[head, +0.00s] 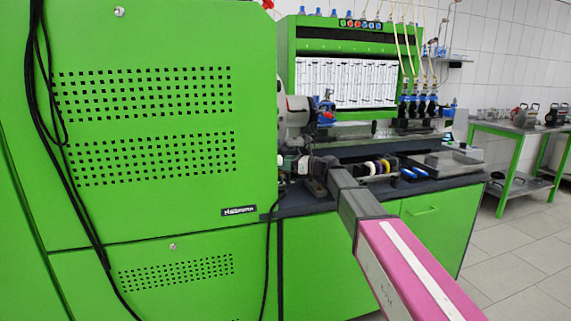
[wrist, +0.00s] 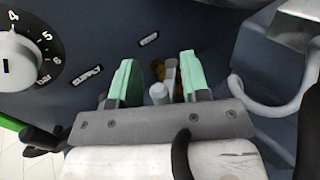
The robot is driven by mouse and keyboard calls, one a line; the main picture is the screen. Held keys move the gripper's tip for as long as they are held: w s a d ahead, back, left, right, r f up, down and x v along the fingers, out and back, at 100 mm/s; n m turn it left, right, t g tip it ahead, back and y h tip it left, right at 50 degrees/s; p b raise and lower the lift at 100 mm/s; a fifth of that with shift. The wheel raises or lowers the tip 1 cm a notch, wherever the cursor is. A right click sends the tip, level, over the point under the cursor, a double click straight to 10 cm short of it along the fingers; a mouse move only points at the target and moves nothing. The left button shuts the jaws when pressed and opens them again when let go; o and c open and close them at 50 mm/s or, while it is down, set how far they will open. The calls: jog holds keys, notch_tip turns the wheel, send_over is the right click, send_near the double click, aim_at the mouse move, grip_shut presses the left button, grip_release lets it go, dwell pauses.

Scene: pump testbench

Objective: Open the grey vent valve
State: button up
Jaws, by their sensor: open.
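My gripper (wrist: 158,78) is in the wrist view, with two mint-green fingers standing apart over a dark panel. A small light-grey rounded part (wrist: 158,93) lies between the fingers, close to the gripper's base, with a gap to each finger. It may be the grey vent valve; its lower part is hidden by the gripper body. A brownish part shows beside the right finger, mostly hidden. A small label (wrist: 148,40) lies beyond the fingertips, too small to read surely. In the head view, my gripper (head: 293,163) is small beside the green cabinet, and the valve cannot be made out.
A dial (wrist: 18,62) marked in bar and a SUPPLY label (wrist: 87,76) are left of the fingers. A pale curved tube (wrist: 265,108) is at the right. In the head view, a large green cabinet (head: 150,215) stands close on the left of my arm; the bench (head: 440,185) holds several parts.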

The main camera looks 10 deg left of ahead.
jog(key=d, duration=0.7)
jog(key=shift+s, duration=0.25)
